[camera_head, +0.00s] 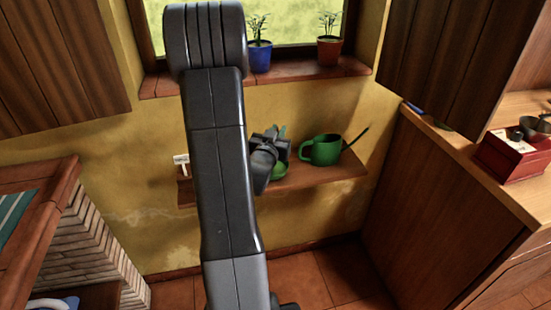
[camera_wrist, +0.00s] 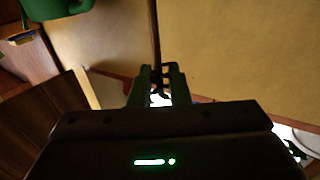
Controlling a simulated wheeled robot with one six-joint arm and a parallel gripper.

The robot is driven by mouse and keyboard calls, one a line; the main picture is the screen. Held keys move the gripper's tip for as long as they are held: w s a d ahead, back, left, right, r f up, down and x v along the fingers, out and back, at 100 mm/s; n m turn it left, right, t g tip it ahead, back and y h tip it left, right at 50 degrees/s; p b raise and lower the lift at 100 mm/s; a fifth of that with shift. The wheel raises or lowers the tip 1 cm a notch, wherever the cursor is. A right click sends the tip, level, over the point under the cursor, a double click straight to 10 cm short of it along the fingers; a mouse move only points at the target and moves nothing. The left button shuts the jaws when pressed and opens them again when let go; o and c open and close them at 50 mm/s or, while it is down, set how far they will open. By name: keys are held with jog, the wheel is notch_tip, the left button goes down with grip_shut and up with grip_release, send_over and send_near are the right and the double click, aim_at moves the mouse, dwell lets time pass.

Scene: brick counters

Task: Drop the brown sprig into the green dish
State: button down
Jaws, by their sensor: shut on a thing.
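My gripper (camera_head: 279,133) is over the wall shelf, beside the watering can. In the wrist view its two fingers (camera_wrist: 160,80) are shut on the brown sprig (camera_wrist: 154,35), a thin dark stem running up out of the picture from between them. In the head view I cannot make the sprig out. The green dish (camera_head: 280,171) sits on the shelf just below my gripper, partly hidden by my arm. I cannot make out the dish in the wrist view.
A green watering can (camera_head: 325,151) stands on the shelf (camera_head: 310,179), close right of my gripper; it also shows in the wrist view (camera_wrist: 58,8). A small white sign (camera_head: 181,159) is at the shelf's left end. Blue (camera_head: 259,57) and terracotta (camera_head: 329,51) pots stand on the sill above.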

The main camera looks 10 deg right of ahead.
jog(key=shift+f+b, duration=1.25)
jog(key=shift+f, duration=1.7)
jog(key=c, duration=1.3)
grip_release()
jog(key=shift+s+a, duration=0.1)
jog(key=b+v, duration=0.2)
jog(key=v, duration=1.1)
jog(key=shift+s, duration=0.3)
jog(key=shift+a, duration=0.1)
